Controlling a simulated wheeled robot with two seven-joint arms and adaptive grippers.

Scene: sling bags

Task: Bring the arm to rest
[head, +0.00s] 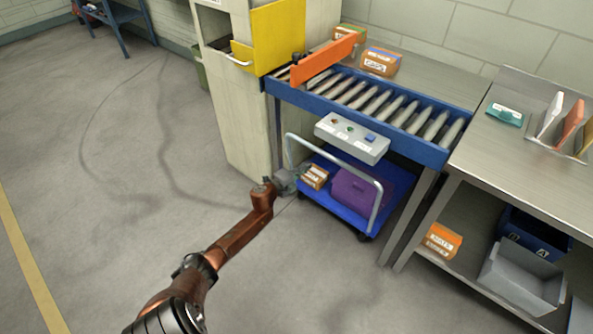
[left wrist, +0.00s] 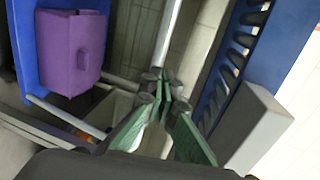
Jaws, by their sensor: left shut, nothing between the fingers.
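My left arm (head: 235,240) reaches from the bottom of the head view toward the blue cart. Its gripper (head: 298,177) is beside the cart's rail, in front of the conveyor's lower side. In the left wrist view the green-padded fingers (left wrist: 160,82) are closed together with nothing between them. The fingers overlap the grey rail (left wrist: 168,35) in that view; I cannot tell whether they touch it. My right gripper is not in view.
The blue cart (head: 334,208) carries a purple bag (head: 352,192) and an orange-and-white box (head: 315,177). A control box (head: 352,138) sticks out from the roller conveyor (head: 370,97). A steel bench (head: 490,150) stands right. Floor at left is clear.

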